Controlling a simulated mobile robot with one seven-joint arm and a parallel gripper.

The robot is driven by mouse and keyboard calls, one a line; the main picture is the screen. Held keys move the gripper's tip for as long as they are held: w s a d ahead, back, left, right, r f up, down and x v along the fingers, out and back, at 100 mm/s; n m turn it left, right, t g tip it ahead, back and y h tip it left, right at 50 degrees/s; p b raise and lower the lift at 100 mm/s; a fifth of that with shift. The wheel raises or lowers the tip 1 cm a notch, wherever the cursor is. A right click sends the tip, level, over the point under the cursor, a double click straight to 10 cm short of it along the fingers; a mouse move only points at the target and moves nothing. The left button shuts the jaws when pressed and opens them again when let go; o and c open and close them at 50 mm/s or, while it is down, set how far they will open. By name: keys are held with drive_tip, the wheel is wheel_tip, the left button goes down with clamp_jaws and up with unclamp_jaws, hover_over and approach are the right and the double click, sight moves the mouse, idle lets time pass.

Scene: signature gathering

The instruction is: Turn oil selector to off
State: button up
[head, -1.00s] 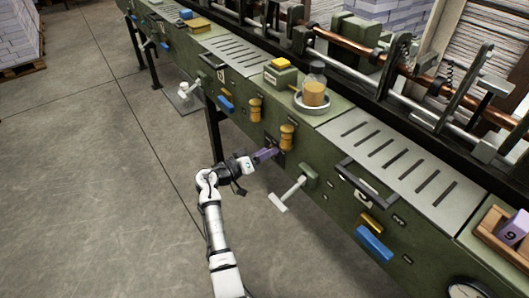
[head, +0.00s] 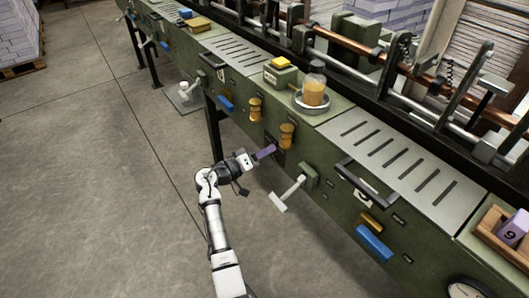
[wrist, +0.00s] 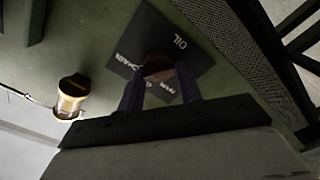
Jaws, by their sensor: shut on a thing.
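The oil selector shows in the wrist view as a brown knob (wrist: 157,66) on a black plate (wrist: 180,38) marked "OIL", with "DRAIN" and another partly covered word, perhaps "MAIN". My gripper (wrist: 160,84) has its two dark fingers on either side of the knob and is shut on it. The fingers and knob cover part of the plate, so where the selector points cannot be told. In the head view my gripper (head: 266,151) is at the green machine's front face, below a brass fitting; the selector is mostly hidden there.
The brass fitting (head: 287,136) stands just above my gripper. A grey T-shaped lever (head: 287,192) juts out to its right. A jar of amber liquid (head: 313,88) stands in a round dish on the machine top. Open concrete floor (head: 110,180) lies to the left.

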drive_tip(key=shift+f+n+p, duration=0.1)
drive_tip(key=shift+n+p, duration=1.15)
drive_tip(key=shift+n, duration=2.45)
drive_tip(key=o, duration=1)
drive_tip(key=b+v, duration=0.3)
drive_tip(key=v, duration=1.1)
